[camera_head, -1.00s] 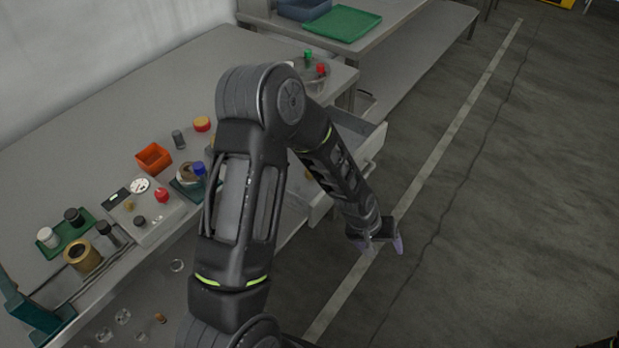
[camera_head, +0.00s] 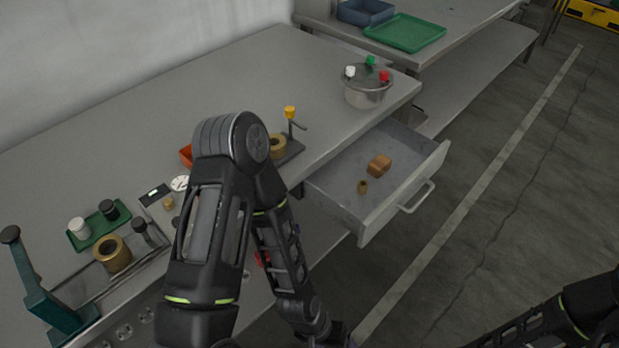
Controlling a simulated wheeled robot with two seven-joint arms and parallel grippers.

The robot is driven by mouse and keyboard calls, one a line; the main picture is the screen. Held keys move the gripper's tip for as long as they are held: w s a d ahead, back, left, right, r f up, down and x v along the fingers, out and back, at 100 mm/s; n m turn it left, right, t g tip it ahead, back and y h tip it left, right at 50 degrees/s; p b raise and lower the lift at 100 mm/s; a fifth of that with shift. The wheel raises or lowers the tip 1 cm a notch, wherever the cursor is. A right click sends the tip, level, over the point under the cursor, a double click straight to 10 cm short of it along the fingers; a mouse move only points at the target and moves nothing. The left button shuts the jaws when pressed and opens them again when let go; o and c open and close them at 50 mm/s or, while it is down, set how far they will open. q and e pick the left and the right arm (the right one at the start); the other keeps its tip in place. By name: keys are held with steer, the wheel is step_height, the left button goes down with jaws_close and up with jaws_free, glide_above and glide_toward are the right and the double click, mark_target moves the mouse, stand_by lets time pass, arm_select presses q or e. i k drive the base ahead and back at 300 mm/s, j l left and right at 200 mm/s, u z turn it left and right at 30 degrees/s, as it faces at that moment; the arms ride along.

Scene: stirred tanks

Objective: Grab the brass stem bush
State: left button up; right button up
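An open drawer (camera_head: 335,197) under the bench holds two brass-coloured pieces. The smaller, bush-like piece (camera_head: 363,187) lies near its middle, and a larger brown-brass block (camera_head: 379,165) lies behind it to the right. The smaller piece looks like the brass stem bush, though its small size leaves this unsure. My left arm crosses the bench front and points down; its gripper is at the bottom edge, left of and below the drawer, mostly cut off, and its opening is unclear. My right arm enters at lower right; its fingers are out of view.
A larger brass ring (camera_head: 112,254) stands on the bench at left, beside a green tray (camera_head: 82,243). Another brass ring (camera_head: 278,145) is on a dark stand. A lidded steel pot (camera_head: 368,92) stands at the bench's right end. The floor right of the drawer is clear.

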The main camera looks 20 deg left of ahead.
mark_target(362, 188)
steer(key=j+u, duration=0.2)
steer(key=u, duration=0.15)
steer(key=i+l, duration=0.15)
steer(key=l, duration=0.3)
steer(key=i+l, duration=0.15)
steer(key=l, duration=0.3)
steer(key=i+l, duration=0.15)
steer(key=l, duration=0.3)
steer(key=i+l, duration=0.1)
steer(key=l, duration=0.35)
steer(key=i+l, duration=0.15)
steer(key=l, duration=0.3)
steer(key=i+l, duration=0.15)
steer(key=l, duration=0.3)
steer(key=i+l, duration=0.15)
steer(key=l, duration=0.35)
steer(key=i+l, duration=0.15)
steer(key=l, duration=0.3)
steer(key=i+l+u, duration=0.2)
steer(key=l, duration=0.15)
steer(key=k+u, duration=0.1)
steer(key=u, duration=1.05)
